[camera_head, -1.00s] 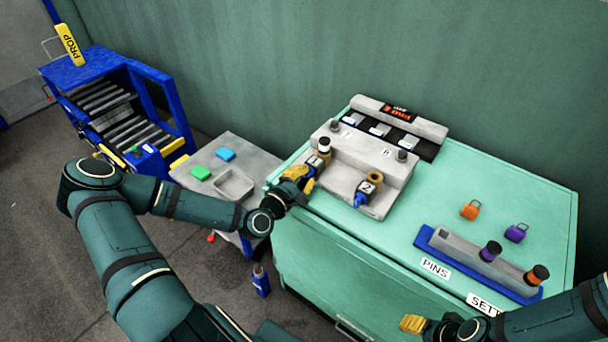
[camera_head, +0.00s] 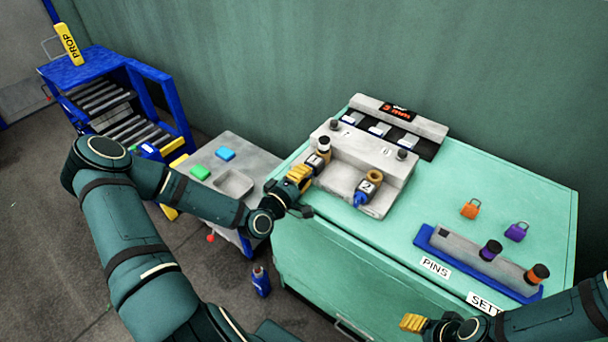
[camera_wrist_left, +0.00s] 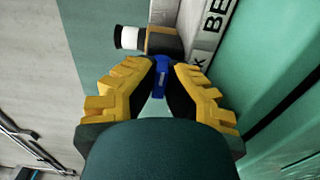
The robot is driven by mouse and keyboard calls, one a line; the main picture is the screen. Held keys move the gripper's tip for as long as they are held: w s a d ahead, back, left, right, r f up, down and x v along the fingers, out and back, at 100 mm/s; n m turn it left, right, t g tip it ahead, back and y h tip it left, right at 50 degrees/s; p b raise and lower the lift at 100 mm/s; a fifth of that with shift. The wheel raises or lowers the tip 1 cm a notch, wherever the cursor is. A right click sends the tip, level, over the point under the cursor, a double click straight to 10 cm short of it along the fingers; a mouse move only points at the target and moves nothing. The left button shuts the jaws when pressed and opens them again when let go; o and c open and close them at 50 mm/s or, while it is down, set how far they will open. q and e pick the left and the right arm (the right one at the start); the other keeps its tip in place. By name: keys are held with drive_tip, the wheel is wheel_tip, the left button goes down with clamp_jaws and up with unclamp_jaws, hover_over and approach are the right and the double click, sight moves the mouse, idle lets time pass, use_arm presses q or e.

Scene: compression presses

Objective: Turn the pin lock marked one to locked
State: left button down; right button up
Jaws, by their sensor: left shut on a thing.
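The pin lock marked 1 (camera_head: 315,159) is on the left end of the grey press block (camera_head: 350,150), with a black-and-white pin (camera_head: 324,145) standing in it. My left gripper (camera_head: 304,176) is at its front. In the left wrist view the yellow fingers (camera_wrist_left: 161,72) are shut on the lock's blue handle (camera_wrist_left: 161,83), beside the pin (camera_wrist_left: 128,38). The lock's exact angle is hard to read. The lock marked 2 (camera_head: 366,187) has a free blue handle. My right gripper (camera_head: 412,323) is away at the lower edge, its opening unclear.
The press stands on a green cabinet (camera_head: 410,240). A grey side table (camera_head: 262,163) and a blue roller cart (camera_head: 110,95) stand left.

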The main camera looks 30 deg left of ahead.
use_arm(q)
drive_tip(key=shift+w+r, duration=0.15)
drive_tip(key=shift+r, duration=0.1)
drive_tip(key=c, duration=1)
unclamp_jaws()
drive_tip(key=shift+w+d+f, duration=0.1)
drive_tip(key=shift+w+f, duration=0.05)
drive_tip(key=shift+f, duration=0.05)
drive_tip(key=s, duration=0.8)
drive_tip(key=s+a, duration=0.1)
drive_tip(key=s, duration=0.3)
